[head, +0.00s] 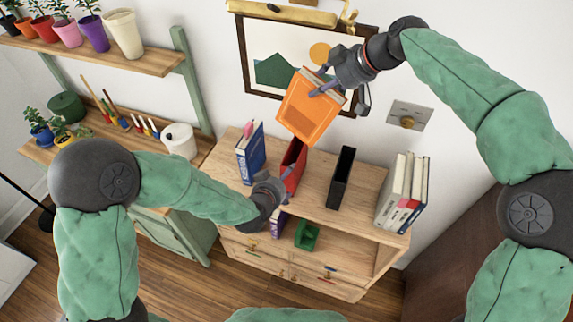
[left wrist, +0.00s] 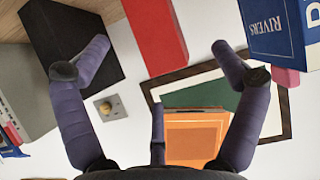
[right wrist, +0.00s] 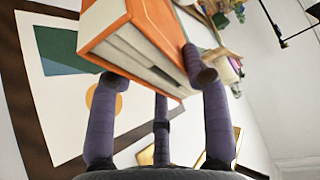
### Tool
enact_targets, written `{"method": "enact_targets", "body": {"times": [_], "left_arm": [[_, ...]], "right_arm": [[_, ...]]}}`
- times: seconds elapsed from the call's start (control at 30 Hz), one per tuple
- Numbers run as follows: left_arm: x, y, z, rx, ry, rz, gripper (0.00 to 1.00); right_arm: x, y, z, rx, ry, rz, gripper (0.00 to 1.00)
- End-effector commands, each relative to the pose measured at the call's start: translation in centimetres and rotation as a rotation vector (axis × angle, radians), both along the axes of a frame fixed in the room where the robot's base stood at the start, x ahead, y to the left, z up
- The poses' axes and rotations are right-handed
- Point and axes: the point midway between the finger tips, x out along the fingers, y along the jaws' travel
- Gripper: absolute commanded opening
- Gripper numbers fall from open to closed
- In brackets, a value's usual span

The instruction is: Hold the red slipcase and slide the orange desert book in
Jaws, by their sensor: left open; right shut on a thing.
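The orange book (head: 308,112) is held up in the air in front of the wall picture, above and behind the cabinet top. My right gripper (head: 331,88) is shut on it; in the right wrist view the orange book (right wrist: 135,35) sits between the fingers. The red slipcase (head: 295,163) stands on the cabinet top, its lower part partly hidden by my left gripper (head: 281,190). In the left wrist view the fingers are spread wide. The red slipcase (left wrist: 155,35) shows between and beyond them, and I cannot see contact. The orange book (left wrist: 192,138) shows in the background there.
A blue book (head: 251,155) stands left of the red slipcase and a black slipcase (head: 341,177) to its right. Several pale books (head: 393,190) stand at the right end. A green object (head: 307,235) is on the shelf below. A plant shelf (head: 90,45) is at the left.

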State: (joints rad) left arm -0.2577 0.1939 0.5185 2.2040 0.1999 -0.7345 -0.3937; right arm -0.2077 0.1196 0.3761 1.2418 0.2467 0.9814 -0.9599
Motion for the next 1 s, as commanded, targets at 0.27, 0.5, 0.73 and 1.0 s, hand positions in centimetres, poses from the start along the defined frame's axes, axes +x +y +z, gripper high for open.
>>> {"method": "enact_targets", "body": {"times": [0.27, 0.5, 0.73, 1.0], "left_arm": [[0.9, -1.4, 5.1, 0.013, -0.144, -0.017, 0.95], [1.0, -1.5, 4.6, 0.017, -0.160, -0.016, 0.95], [1.0, -1.5, 1.2, 0.017, -0.155, -0.017, 0.95], [1.1, -1.5, -2.8, 0.015, -0.159, -0.016, 0.95]], "right_arm": [[0.1, 0.0, 0.3, 0.002, -0.006, -0.002, 0.00], [0.1, 0.0, 0.3, 0.002, -0.006, -0.002, 0.00], [0.0, 0.0, 0.3, 0.002, -0.006, -0.002, 0.00], [0.0, 0.0, 0.3, 0.002, -0.006, -0.002, 0.00]]}}
